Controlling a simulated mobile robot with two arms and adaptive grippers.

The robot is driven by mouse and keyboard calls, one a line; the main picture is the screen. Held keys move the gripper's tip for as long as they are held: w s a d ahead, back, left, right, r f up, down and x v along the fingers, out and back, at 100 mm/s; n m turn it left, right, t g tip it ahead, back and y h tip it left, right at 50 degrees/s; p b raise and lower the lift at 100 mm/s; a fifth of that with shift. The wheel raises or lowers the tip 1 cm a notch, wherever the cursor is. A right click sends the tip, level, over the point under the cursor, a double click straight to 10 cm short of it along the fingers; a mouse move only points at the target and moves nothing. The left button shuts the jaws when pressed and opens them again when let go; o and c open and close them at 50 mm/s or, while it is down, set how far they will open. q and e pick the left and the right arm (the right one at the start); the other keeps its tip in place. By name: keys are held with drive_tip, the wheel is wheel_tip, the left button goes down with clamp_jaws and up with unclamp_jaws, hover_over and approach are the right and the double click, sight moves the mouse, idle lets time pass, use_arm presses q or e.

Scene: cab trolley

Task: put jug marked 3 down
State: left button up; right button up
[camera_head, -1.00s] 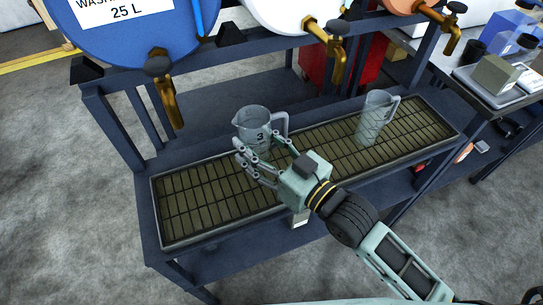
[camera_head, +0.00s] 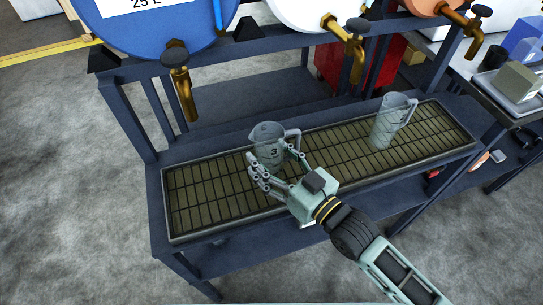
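The jug marked 3 (camera_head: 268,133) is a clear, upright measuring jug with its handle on the right. It is over the left-middle part of the slatted drip tray (camera_head: 167,208). My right gripper (camera_head: 277,170) comes from the lower right, with its fingers around the lower part of the jug, shut on it. The fingers hide the jug's base, so I cannot tell whether it touches the slats. My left gripper is not in view.
A second clear jug (camera_head: 388,124) stands on the tray's right part. Brass taps (camera_head: 184,88) of the blue, white and orange drums hang above the tray's back. The tray's left end is bare. A side table (camera_head: 513,100) with boxes stands at right.

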drive_tip(key=shift+o, duration=0.7)
drive_tip(key=shift+r, duration=0.2)
drive_tip(key=v, duration=1)
drive_tip(key=shift+s+d+f+b, duration=0.1)
drive_tip(key=shift+d+f+b, duration=0.1)
drive_tip(key=shift+b, duration=0.2)
drive_tip(key=shift+s+d+r, duration=0.2)
drive_tip(key=shift+s+d, duration=0.3)
drive_tip(key=shift+s, duration=0.1)
